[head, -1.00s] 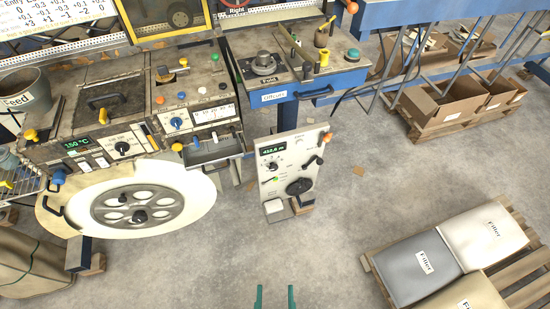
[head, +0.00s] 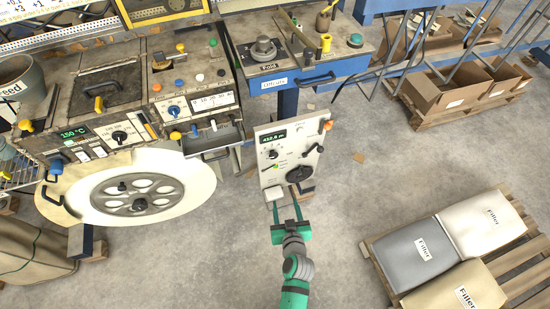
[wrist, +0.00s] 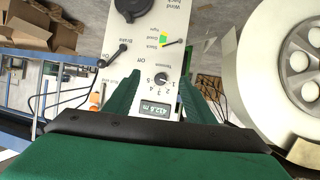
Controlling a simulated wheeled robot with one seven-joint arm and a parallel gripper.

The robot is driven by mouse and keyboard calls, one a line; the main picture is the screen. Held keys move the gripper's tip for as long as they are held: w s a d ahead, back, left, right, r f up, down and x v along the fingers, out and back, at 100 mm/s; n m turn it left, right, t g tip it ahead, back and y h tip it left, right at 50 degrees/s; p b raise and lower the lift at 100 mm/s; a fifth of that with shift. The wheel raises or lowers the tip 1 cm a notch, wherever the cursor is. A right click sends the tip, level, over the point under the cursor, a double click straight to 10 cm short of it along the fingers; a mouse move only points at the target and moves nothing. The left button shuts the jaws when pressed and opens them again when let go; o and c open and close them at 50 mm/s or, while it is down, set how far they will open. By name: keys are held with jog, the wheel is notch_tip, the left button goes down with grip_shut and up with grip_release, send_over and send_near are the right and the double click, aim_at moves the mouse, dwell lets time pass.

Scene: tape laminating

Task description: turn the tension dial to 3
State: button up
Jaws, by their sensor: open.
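The tension dial (head: 272,154) is a small dark knob on the pale upright panel (head: 262,178), below a green-lit display (head: 273,138). In the wrist view the panel is upside down; the dial (wrist: 161,78) has the word Tension, Off and numbers around it. Its exact setting is too small to tell. My gripper (head: 288,204) is open and empty, fingers pointing at the panel's lower front. In the wrist view its two green fingers (wrist: 159,84) stand on either side of the dial in the picture, apparently short of it. The display (wrist: 155,110) shows between the fingers.
Filler bags (head: 420,270) lie on a pallet at right.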

aim_at(274, 156)
jog(key=w+a+y, duration=0.1)
jog(key=w, duration=0.6)
jog(key=w+a+f+n, duration=0.1)
jog(key=w, duration=0.6)
jog(key=w+a+y, duration=0.1)
jog(key=w+a, duration=0.1)
jog(key=w, duration=0.5)
jog(key=shift+w+f+n+y, duration=0.25)
jog(key=shift+w+n+y, duration=0.05)
jog(key=shift+w+n, duration=0.1)
jog(key=shift+d, duration=0.1)
jog(key=shift+c, duration=0.4)
jog(key=c, duration=0.9)
